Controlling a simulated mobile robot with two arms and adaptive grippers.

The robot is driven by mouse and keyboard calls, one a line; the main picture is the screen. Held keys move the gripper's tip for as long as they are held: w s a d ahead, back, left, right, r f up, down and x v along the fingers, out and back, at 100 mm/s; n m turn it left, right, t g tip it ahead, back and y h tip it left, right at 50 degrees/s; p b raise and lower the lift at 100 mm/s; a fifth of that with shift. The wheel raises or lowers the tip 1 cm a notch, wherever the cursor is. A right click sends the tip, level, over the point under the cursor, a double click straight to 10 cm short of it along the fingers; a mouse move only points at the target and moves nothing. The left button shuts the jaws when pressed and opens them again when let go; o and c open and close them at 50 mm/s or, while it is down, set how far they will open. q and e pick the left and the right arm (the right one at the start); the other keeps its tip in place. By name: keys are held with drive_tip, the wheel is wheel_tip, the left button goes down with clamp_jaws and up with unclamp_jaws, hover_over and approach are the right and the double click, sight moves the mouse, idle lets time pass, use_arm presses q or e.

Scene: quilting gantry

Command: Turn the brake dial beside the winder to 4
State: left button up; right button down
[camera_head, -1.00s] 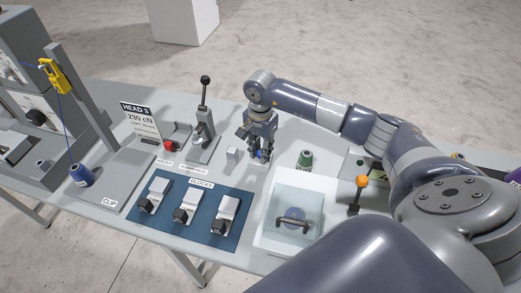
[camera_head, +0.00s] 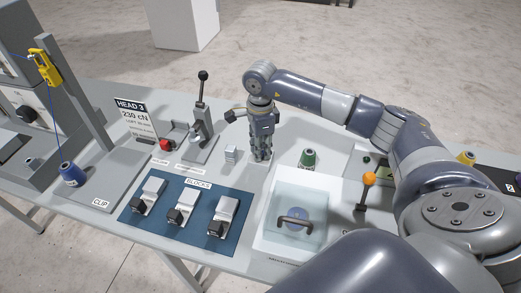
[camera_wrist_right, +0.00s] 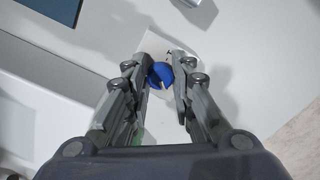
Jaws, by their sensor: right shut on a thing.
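The blue brake dial (camera_wrist_right: 160,74) shows in the right wrist view, on a pale plate (camera_wrist_right: 154,44) with a dark mark too small to read. A pale notch shows on the dial's near side. My right gripper (camera_wrist_right: 165,76) points down and is shut on the dial, one finger on each side of it. In the head view the right gripper (camera_head: 262,156) stands low over the table and its fingers hide the dial. I cannot read the dial's setting. My left gripper is not in view.
A small grey block (camera_head: 231,154) stands just left of the gripper. A black-knobbed lever (camera_head: 202,100) and a HEAD 3 card (camera_head: 135,120) are farther left. A green spool (camera_head: 308,158), a clear-lidded box (camera_head: 290,238) and an orange-knobbed lever (camera_head: 368,180) stand to the right.

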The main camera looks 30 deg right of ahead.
drive_tip(key=shift+m, duration=0.3)
drive_tip(key=c, duration=1.4)
unclamp_jaws()
drive_tip(key=shift+r, duration=0.1)
wheel_tip(320, 180, up, 12)
